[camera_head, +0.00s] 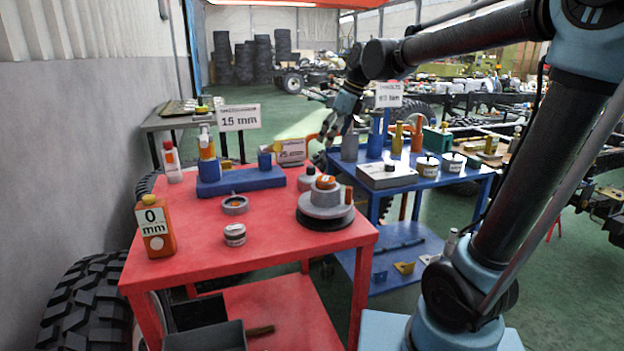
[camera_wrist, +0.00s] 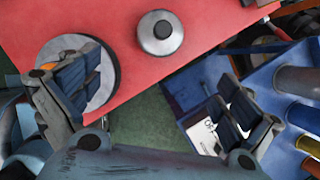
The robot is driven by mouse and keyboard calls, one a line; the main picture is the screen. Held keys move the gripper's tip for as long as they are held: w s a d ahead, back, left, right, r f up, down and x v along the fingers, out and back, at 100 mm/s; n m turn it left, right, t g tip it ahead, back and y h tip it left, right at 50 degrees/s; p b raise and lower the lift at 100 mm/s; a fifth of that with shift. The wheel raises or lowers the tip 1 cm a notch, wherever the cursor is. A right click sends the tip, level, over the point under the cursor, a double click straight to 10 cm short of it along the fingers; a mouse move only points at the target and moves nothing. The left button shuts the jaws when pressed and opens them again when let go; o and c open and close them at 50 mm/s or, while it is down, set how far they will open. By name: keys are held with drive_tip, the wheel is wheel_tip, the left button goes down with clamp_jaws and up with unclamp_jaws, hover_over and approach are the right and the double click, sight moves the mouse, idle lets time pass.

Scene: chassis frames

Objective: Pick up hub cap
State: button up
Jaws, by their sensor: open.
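A round silver dome with a dark centre, which looks like the hub cap (camera_wrist: 160,32), lies on the red table near its edge in the wrist view. In the head view it seems to be the small grey piece (camera_head: 306,183) behind the stacked grey hub (camera_head: 325,205). My gripper (camera_wrist: 155,95) is open and empty, its fingers spread wide. The dome lies ahead of the gap between them, apart from both. The left finger overlaps the round grey hub in the wrist view. In the head view my gripper (camera_head: 336,130) hangs beyond the red table's right edge.
The red table (camera_head: 200,270) also holds an orange bottle (camera_head: 155,228), a ring (camera_head: 235,205), a tin (camera_head: 235,235) and a blue block stand (camera_head: 240,181). A blue cart (camera_head: 405,255) with bottles and tins stands at the right. The table's front middle is fairly clear.

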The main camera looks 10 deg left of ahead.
sight(313, 175)
drive_tip(key=x, duration=1.1)
drive_tip(key=a+x, duration=0.1)
drive_tip(key=x, duration=0.5)
drive_tip(key=shift+w+a, duration=0.15)
drive_tip(key=shift+w, duration=0.1)
drive_tip(key=c, duration=1.2)
